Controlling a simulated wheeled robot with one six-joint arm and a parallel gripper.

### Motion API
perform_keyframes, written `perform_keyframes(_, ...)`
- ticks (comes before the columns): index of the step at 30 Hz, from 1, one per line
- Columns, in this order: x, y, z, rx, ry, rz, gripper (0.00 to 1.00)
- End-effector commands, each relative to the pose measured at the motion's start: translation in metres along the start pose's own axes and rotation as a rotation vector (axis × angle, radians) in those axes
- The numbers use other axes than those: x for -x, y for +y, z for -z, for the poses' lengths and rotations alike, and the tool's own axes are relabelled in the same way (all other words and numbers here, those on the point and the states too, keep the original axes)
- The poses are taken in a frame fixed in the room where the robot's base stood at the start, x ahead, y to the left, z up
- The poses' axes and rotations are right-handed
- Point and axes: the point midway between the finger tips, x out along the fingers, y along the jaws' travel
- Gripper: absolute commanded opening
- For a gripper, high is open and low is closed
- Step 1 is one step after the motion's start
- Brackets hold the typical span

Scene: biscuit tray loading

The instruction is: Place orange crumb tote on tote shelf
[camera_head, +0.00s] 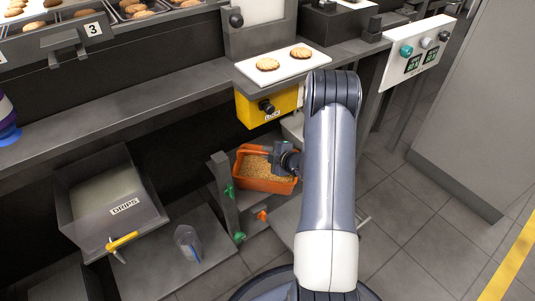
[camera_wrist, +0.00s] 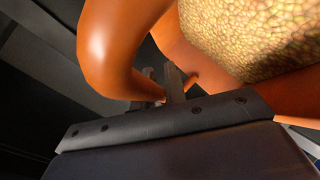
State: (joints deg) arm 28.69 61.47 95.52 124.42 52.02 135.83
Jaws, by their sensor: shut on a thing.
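The orange crumb tote (camera_head: 264,186) is full of tan crumbs and shows left of my arm in the head view. In the wrist view its orange wall (camera_wrist: 176,42) and thick curved handle (camera_wrist: 104,48) fill the upper part. My gripper (camera_head: 281,157) is shut on the tote at its handle; the fingers (camera_wrist: 174,84) show in the wrist view, partly hidden by the handle. A low grey shelf (camera_head: 228,212) with upright posts and green and orange clips lies at and below the tote. I cannot tell whether the tote touches it.
A yellow box (camera_head: 249,110) hangs under the counter just above the tote. A grey DRIPS bin (camera_head: 137,222) and a clear cup (camera_head: 187,240) stand to the left. A white tray (camera_head: 286,71) with two biscuits lies on the counter. Open tiled floor (camera_head: 427,215) is at right.

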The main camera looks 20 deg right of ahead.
Motion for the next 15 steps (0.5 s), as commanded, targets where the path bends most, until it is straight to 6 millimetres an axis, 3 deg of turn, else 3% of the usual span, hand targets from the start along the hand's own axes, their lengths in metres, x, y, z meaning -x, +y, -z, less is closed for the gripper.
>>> perform_keyframes(4, -0.0011, -0.0012, -0.0010, 0.000, 0.001, -0.003, 0.00)
perform_keyframes(5, -0.0011, -0.0026, -0.0013, -0.001, 0.000, 0.000, 0.13)
perform_keyframes(6, -0.0008, -0.0019, -0.0009, 0.000, 0.000, 0.000, 0.16)
perform_keyframes(12, -0.0007, -0.0020, -0.0009, 0.000, 0.000, 0.000, 0.33)
perform_keyframes(15, -0.0007, -0.0020, -0.0009, 0.000, 0.000, 0.000, 0.34)
